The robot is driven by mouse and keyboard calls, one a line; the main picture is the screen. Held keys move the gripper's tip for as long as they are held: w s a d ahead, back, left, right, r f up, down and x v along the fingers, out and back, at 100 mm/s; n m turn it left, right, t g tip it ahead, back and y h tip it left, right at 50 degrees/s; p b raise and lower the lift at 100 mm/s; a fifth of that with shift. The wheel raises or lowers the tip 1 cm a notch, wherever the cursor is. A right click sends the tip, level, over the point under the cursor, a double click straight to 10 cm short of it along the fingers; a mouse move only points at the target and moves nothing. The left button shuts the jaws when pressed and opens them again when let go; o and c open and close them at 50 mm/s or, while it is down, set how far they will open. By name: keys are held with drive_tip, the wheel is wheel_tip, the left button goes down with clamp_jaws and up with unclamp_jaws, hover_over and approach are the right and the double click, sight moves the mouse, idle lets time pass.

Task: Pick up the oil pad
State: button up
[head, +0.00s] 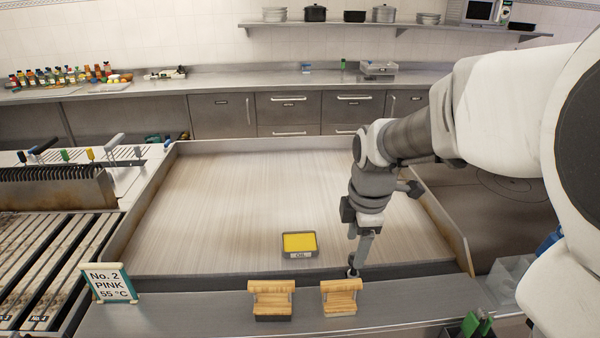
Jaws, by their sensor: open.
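Two wooden-handled blocks stand on the steel ledge at the front. The left block (271,301) has a dark underside, and the right block (341,297) is slightly smaller with a paler base. I cannot tell for sure which one is the oil pad. A small metal tray (299,255) labelled "OIL", with a yellow filling, sits on the griddle behind the left block. My gripper (353,270) points down, just behind and above the right block. It is open and holds nothing. Its fingers are seen nearly edge-on, so the gap between them is hard to see.
The flat griddle plate (230,200) is otherwise clear, with raised metal edges. A "No. 2 PINK 55 °C" sign (109,283) stands at the left of the ledge (200,316), beside the slatted grill (45,260). Clear containers (510,275) stand at the right.

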drive_tip(key=b, duration=0.1)
approach(344, 282)
drive_tip(key=f, duration=0.5)
drive_tip(key=shift+w+d+f, duration=0.1)
drive_tip(key=shift+w+f, duration=0.1)
drive_tip(key=shift+w, duration=0.1)
drive_tip(key=shift+w+a+f+b, duration=0.15)
drive_tip(key=shift+w+f, duration=0.1)
drive_tip(key=shift+f, duration=0.7)
drive_tip(key=shift+w+f+b, duration=0.15)
drive_tip(key=shift+w+f, duration=0.1)
drive_tip(key=shift+f, duration=0.7)
drive_tip(key=shift+w+a+f+b, duration=0.15)
drive_tip(key=shift+w+f, duration=0.1)
drive_tip(key=shift+f, duration=0.7)
drive_tip(key=shift+d, duration=0.1)
clamp_jaws()
